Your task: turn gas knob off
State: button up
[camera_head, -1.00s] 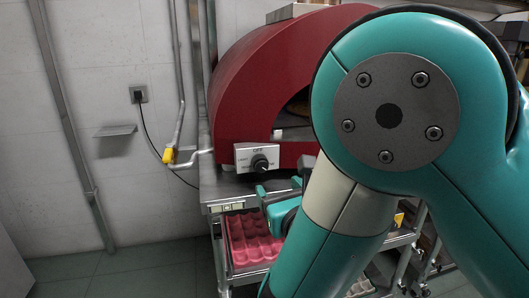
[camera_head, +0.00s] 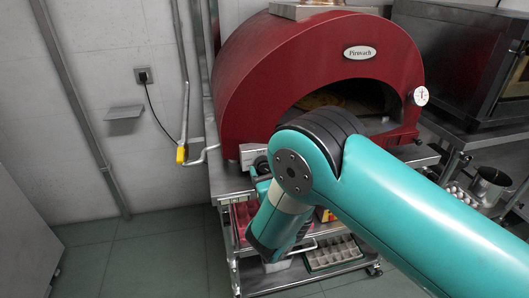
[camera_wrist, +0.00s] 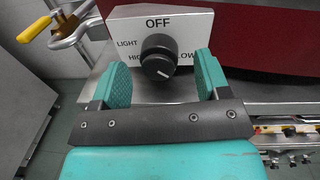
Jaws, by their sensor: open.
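The black round gas knob (camera_wrist: 158,52) sits on a pale control box (camera_wrist: 190,20) marked OFF, LIGHT, HIGH and LOW. Its white pointer mark faces down and slightly right, away from OFF at the top. My gripper (camera_wrist: 163,78) is open, with one teal finger to each side of the knob in the wrist view. The fingers show no clear contact with it. In the head view, the control box (camera_head: 247,152) shows at the oven's lower left, with the knob largely hidden by my arm and gripper (camera_head: 262,172).
The red domed oven (camera_head: 300,70) stands on a metal stand behind the box. A yellow-handled gas valve (camera_head: 181,154) and pipe are on the wall side at left. Trays (camera_head: 335,252) lie on the shelf below. The floor at left is clear.

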jog(key=shift+x, duration=1.25)
jog(key=c, duration=0.9)
